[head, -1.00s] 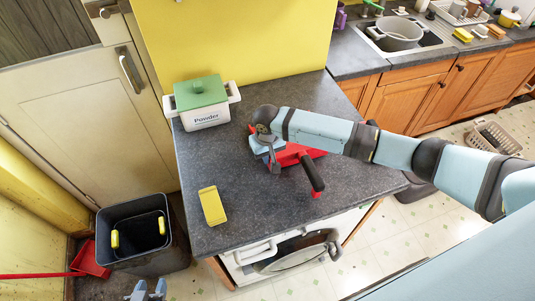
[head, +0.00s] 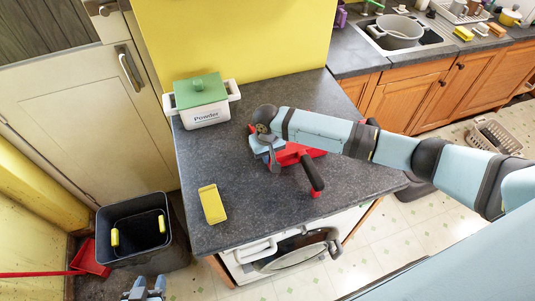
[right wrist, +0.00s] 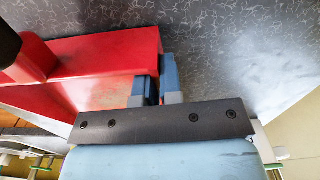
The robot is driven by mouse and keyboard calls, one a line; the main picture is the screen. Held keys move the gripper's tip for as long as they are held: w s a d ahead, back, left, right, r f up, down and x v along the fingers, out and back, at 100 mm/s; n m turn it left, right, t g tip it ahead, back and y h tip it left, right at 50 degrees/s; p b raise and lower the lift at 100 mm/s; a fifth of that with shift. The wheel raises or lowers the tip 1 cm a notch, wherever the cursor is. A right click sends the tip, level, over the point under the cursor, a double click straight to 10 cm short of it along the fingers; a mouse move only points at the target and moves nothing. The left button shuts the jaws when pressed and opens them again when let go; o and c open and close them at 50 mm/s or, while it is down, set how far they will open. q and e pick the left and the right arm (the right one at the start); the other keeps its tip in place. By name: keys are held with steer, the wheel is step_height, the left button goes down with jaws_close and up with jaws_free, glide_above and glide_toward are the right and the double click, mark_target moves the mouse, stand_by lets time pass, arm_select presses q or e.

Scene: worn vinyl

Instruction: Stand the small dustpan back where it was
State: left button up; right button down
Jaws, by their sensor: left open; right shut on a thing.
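The small red dustpan (head: 296,154) with a black handle (head: 312,173) is at the worktop's right part, its handle pointing toward the front edge. My right gripper (head: 274,163) is shut on its edge; my arm hides part of the pan. In the right wrist view the blue fingers (right wrist: 155,85) pinch the edge of the red pan (right wrist: 105,60). I cannot tell whether the pan touches the worktop. My left gripper (head: 143,288) is open and empty at the bottom edge of the head view, low beside the worktop.
On the worktop (head: 255,215) are a green-lidded powder box (head: 205,110) and a yellow block (head: 212,204). A dark bin (head: 135,255) and a long-handled red dustpan (head: 90,258) stand on the floor at left. The worktop's front middle is clear.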

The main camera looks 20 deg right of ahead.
arm_select(q)
steer(key=shift+s+f, duration=0.3)
steer(key=shift+s, duration=0.15)
arm_select(e)
steer(key=shift+f, duration=0.35)
steer(key=c, duration=1.2)
jaws_free()
arm_select(q)
steer(key=shift+w+r, duration=0.25)
steer(key=shift+w, duration=0.25)
steer(key=shift+s+f, duration=0.1)
steer(key=shift+s, duration=0.2)
arm_select(e)
steer(key=shift+r, duration=0.15)
